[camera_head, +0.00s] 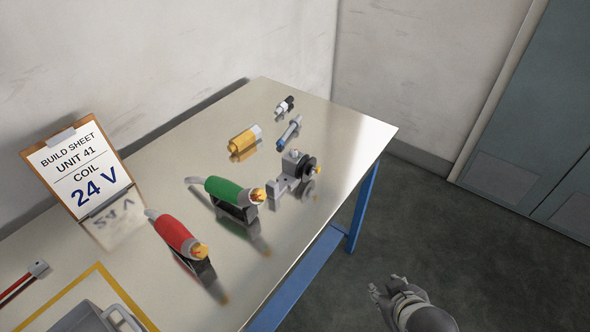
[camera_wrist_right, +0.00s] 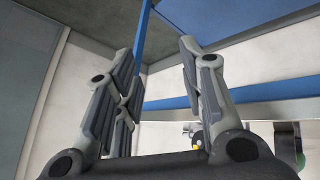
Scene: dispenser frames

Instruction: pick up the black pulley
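The black pulley (camera_head: 308,167) is a dark disc on the side of a small grey bracketed unit (camera_head: 288,178) with a brass-coloured tip, on the metal table near its right edge. My right gripper (camera_head: 380,291) is low on the right, over the floor, beyond the table's edge and apart from the unit. In the right wrist view my right gripper (camera_wrist_right: 156,50) shows its fingers spread, with nothing between them. Small dark and yellow parts (camera_wrist_right: 196,138) show low there, partly hidden by the gripper; I cannot tell the pulley clearly. My left gripper is not in view.
On the table (camera_head: 345,140) are a green tool (camera_head: 226,191), a red tool (camera_head: 174,232), a yellow cylinder (camera_head: 241,141), a blue-tipped rod (camera_head: 290,132) and a black-and-white part (camera_head: 285,104). A clipboard (camera_head: 80,172) stands left. A blue leg (camera_head: 364,200) supports the table.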

